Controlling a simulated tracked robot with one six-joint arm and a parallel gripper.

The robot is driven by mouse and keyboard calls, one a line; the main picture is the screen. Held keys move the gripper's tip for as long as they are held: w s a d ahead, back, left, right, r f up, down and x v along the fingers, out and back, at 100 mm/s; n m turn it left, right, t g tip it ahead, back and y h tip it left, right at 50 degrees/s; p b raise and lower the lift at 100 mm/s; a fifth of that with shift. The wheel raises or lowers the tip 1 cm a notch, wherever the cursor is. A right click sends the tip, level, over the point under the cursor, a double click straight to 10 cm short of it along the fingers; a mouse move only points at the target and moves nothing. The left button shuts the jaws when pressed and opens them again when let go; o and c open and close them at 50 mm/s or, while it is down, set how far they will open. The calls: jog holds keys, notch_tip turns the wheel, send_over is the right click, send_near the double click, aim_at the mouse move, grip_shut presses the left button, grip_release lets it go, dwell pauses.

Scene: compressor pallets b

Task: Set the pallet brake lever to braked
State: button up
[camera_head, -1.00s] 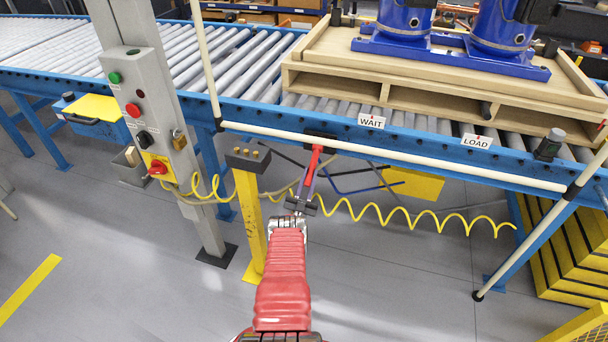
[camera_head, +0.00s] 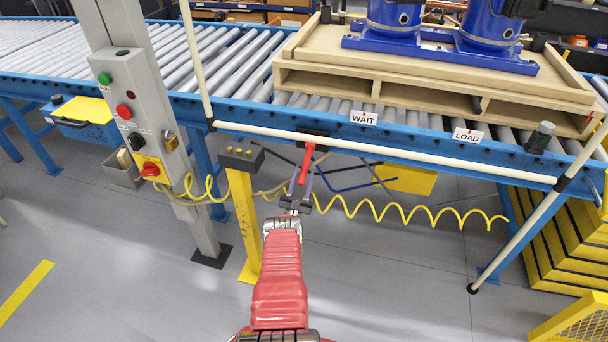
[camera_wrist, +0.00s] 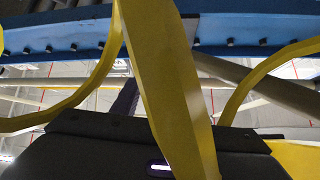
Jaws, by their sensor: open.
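A red lever (camera_head: 307,158) hangs from a dark plate on the front of the blue conveyor beam, tilted down toward me. I take it for the brake lever; no label shows on it. My gripper (camera_head: 302,184) is open, with its thin fingers reaching up at the lever's lower end. I cannot tell whether they touch it. In the wrist view, a dark finger (camera_wrist: 124,99) shows behind a yellow cable. The lever is not discernible there. The wooden pallet (camera_head: 435,93) carries blue compressors on the rollers.
A yellow coiled cable (camera_head: 408,212) hangs around the gripper. A yellow post (camera_head: 243,220) and a grey control column (camera_head: 140,115) stand to the left. A cream rail (camera_head: 400,158) crosses in front of the beam, above the gripper. Open floor lies in front.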

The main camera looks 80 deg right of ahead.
jog(key=v, duration=0.7)
jog(key=shift+a+f, duration=0.2)
jog(key=shift+f, duration=0.05)
dwell(0.6)
